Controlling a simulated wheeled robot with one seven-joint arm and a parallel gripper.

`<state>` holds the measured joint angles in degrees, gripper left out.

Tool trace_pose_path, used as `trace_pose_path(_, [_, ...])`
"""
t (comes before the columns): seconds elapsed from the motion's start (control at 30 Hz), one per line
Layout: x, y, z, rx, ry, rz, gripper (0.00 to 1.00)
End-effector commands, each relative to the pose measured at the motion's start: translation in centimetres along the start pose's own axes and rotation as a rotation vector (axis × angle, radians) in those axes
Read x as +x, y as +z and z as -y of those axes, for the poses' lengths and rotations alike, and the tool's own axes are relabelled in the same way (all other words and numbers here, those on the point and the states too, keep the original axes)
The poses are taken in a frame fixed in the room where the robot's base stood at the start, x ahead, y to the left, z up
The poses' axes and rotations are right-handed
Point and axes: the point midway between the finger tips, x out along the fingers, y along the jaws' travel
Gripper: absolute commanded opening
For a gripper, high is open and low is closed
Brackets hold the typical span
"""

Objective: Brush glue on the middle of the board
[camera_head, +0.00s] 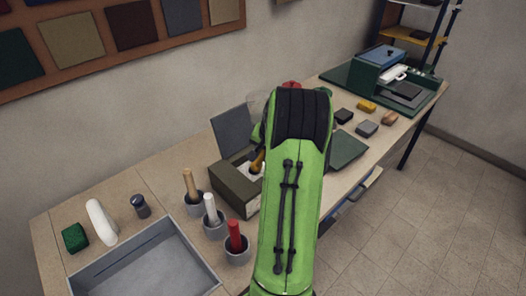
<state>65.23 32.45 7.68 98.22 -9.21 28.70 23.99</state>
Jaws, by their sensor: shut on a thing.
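My green arm (290,205) reaches across the middle of the table, and its forward end hides my gripper. A short amber-handled tool (258,161), perhaps a brush, shows tilted at the arm's left edge, over the dark open box (229,188). Whether my gripper holds it is hidden. A flat dark green board (349,147) lies on the table just right of the arm; its left part is covered by the arm. I cannot see glue on its visible part. Tools with wooden (189,184), white (210,207) and red (234,236) handles stand in grey cups left of the arm.
A grey tray (140,281) lies at front left, near a green block (75,237), a white roll (101,221) and a dark jar (141,206). A grey panel (231,129) stands behind the box. Several small blocks (367,129) and a green press (376,75) are at right.

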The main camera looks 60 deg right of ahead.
Motion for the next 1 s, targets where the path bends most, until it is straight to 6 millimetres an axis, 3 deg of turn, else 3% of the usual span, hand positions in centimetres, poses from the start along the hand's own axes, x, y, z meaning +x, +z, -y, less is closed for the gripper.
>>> trace_pose_path(1.0, [0.78, 0.24, -0.24, -0.001, 0.0, 0.0, 0.0])
